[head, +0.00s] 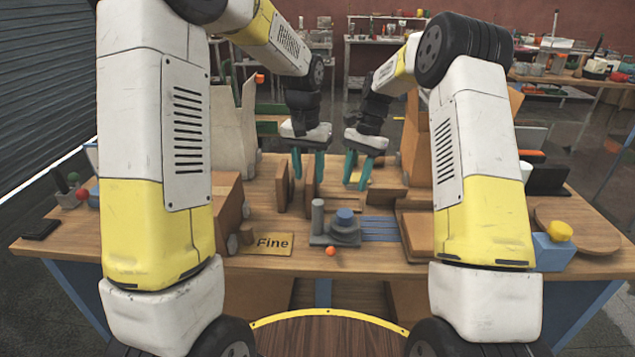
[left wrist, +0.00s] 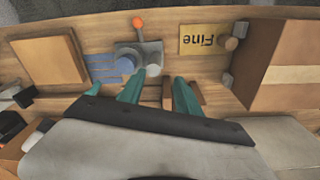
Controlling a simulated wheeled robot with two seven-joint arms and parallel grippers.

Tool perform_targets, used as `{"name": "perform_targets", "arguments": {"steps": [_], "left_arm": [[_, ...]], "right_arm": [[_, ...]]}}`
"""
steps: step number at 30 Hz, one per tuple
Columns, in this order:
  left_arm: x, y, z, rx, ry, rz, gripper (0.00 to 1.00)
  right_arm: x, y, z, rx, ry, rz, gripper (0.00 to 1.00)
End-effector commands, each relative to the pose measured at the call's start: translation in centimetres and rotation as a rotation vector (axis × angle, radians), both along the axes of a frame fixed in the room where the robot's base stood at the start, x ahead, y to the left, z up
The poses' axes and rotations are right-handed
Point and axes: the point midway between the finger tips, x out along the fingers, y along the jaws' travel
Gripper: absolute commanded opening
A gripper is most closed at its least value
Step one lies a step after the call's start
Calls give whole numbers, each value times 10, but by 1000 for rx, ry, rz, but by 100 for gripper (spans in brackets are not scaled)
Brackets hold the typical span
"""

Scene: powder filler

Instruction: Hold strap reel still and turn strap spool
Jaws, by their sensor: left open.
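The strap reel (head: 320,236) is a grey base with an upright grey post at its left, near the table's front middle. It also shows in the left wrist view (left wrist: 153,50). The strap spool (head: 345,217) is a round part with a blue top on the base; blue straps (head: 381,229) lie to its right. My left gripper (head: 308,166) is open and empty, above and behind the reel. My right gripper (head: 358,170) is also open, behind the spool and apart from it.
A "Fine" sign (head: 268,244) lies left of the reel, and a small orange ball (head: 330,251) sits in front. Upright wooden pieces (head: 283,187) stand near my left fingers. A wooden box (head: 228,203) is at left; a blue block with a yellow knob (head: 552,250) is at right.

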Motion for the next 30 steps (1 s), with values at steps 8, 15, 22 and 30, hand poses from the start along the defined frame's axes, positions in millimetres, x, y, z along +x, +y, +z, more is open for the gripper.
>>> {"name": "perform_targets", "arguments": {"steps": [8,15,22,30], "left_arm": [[23,-19,-45,34,59,-33,40],[24,-20,-68,39,68,-36,40],[23,-20,-111,39,69,-35,40],[24,-20,-154,39,67,-36,40]], "right_arm": [[0,0,0,0,0,0,36],[0,0,0,0,0,0,36],[0,0,0,0,0,0,36],[0,0,0,0,0,0,36]]}}
